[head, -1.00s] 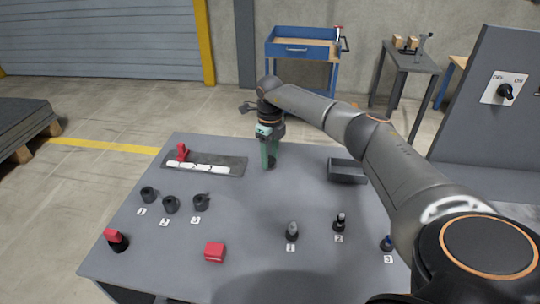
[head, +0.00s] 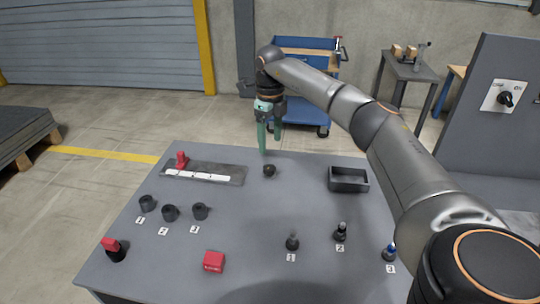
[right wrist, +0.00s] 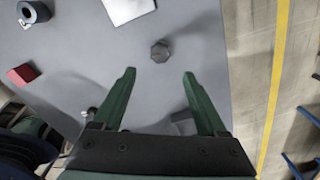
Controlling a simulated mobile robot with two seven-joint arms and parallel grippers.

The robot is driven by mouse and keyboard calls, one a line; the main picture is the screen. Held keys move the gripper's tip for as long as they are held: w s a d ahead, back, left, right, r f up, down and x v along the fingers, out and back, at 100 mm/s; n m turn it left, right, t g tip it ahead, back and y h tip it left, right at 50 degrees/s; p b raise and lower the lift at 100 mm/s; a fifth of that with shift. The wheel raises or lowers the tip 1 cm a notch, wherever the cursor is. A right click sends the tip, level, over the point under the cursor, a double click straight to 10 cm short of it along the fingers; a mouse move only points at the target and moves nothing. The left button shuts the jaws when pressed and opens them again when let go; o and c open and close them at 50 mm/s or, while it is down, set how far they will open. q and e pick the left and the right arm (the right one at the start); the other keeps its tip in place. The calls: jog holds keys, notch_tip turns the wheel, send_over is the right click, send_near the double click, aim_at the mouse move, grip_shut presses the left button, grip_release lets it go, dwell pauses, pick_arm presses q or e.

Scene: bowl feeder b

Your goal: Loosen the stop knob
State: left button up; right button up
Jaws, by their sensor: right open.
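A small dark knob (head: 269,170) stands on the table near its back edge, right of a dark plate with a white strip (head: 208,173). It also shows from above in the right wrist view (right wrist: 160,51), as a grey many-sided top. A red upright piece (head: 181,160) stands at the plate's left end. The frames do not show which part is called the stop knob. My right gripper (head: 268,138) is open and empty, above and behind the dark knob, apart from it. In the right wrist view the knob lies beyond the green fingertips (right wrist: 159,75). My left gripper is out of view.
Black cups (head: 170,212) stand at the left by number labels, and small pegs (head: 341,232) at the right. A red block (head: 213,261), a red-topped black piece (head: 115,250) and a black open tray (head: 348,180) also stand on the table (head: 250,205). The middle is clear.

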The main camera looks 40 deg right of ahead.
jog(key=shift+r, duration=1.7)
jog(key=shift+s+a+f, duration=0.1)
